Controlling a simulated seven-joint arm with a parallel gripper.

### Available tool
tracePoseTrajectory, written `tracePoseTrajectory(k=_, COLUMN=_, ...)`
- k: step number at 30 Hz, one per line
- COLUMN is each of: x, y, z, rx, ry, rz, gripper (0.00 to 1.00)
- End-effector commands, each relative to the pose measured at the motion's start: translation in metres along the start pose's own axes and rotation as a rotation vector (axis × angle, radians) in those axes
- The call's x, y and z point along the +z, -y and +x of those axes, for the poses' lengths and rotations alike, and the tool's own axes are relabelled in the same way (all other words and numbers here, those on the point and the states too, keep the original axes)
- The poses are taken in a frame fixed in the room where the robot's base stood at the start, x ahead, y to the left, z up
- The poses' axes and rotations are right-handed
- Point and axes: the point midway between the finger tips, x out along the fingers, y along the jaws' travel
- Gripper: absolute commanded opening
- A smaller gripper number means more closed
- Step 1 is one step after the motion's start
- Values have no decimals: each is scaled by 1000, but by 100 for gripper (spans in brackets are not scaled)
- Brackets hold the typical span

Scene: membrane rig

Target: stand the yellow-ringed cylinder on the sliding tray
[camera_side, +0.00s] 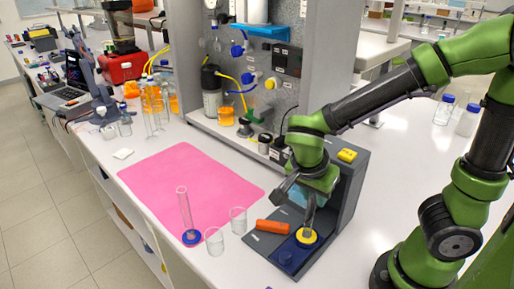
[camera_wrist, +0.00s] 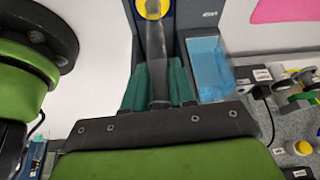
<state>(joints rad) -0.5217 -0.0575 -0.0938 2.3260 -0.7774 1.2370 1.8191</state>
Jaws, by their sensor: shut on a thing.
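The yellow-ringed cylinder is a clear tube with a yellow base ring (camera_side: 307,237); its tube (camera_wrist: 156,45) and ring also show in the wrist view. My gripper (camera_wrist: 158,88) is shut on the tube, with a green finger on each side. In the side view my gripper (camera_side: 310,190) is above the ring, and the cylinder looks upright. The sliding tray (camera_side: 262,242) is the dark, flat part extending from the grey housing. The yellow ring is over or on the tray; I cannot tell whether it touches.
The grey housing (camera_side: 350,185) rises close beside my gripper. Two beakers (camera_side: 238,220) and a blue-ringed cylinder (camera_side: 186,212) stand left of the tray. Much of the pink mat (camera_side: 185,180) is clear.

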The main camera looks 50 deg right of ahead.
Motion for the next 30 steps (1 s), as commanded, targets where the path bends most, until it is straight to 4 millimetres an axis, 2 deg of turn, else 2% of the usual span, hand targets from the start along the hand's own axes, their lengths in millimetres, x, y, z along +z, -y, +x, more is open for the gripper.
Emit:
tracePoseTrajectory(k=26, x=2, y=0, z=6, rx=0, ry=0, rz=-1, gripper=0)
tracePoseTrajectory(k=27, x=2, y=0, z=6, rx=0, ry=0, rz=0, gripper=30)
tracePoseTrajectory(k=30, x=2, y=0, z=6, rx=0, ry=0, rz=0, gripper=45)
